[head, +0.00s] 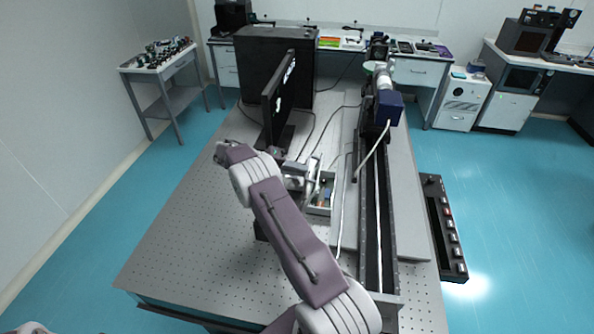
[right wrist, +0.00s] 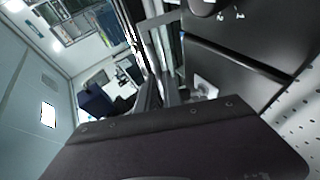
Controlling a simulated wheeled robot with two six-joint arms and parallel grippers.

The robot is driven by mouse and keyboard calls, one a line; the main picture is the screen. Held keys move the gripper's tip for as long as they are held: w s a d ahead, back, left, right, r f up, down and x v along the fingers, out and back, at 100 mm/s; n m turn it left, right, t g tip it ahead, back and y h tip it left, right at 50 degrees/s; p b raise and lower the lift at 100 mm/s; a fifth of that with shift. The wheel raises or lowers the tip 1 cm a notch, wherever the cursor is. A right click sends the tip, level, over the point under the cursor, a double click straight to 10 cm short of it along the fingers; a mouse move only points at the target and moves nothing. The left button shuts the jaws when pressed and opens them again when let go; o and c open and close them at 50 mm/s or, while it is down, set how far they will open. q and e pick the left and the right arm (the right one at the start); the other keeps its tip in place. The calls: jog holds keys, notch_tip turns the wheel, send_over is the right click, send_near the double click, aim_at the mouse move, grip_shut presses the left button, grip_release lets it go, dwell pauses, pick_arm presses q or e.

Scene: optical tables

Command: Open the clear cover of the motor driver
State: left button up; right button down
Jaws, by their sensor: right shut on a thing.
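The motor driver (head: 320,208) is a small grey open-topped box on the perforated optical table, with coloured parts showing inside. My right gripper (head: 312,178) is at its far left edge, above the box, and is shut on the clear cover. The cover itself is hard to make out; a pale, thin upright shape at the fingers seems to be part of it, and its exact angle cannot be told. In the right wrist view the fingers (right wrist: 160,92) show only in part beyond my dark gripper body. My left gripper is not in view.
A monitor (head: 279,95) and a large black box (head: 262,62) stand behind, on the left. A long black rail (head: 378,230) with a blue block (head: 388,107) runs along the right. Cables lie near the driver. The table's left front (head: 190,240) is clear.

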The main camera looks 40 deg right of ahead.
jog(key=shift+s+f, duration=0.1)
jog(key=c, duration=1.5)
grip_release()
jog(key=b+v, duration=0.1)
jog(key=v, duration=0.7)
jog(key=shift+d, duration=0.1)
jog(key=shift+w+a+r, duration=0.2)
jog(key=shift+a+r, duration=0.1)
jog(key=shift+a, duration=0.2)
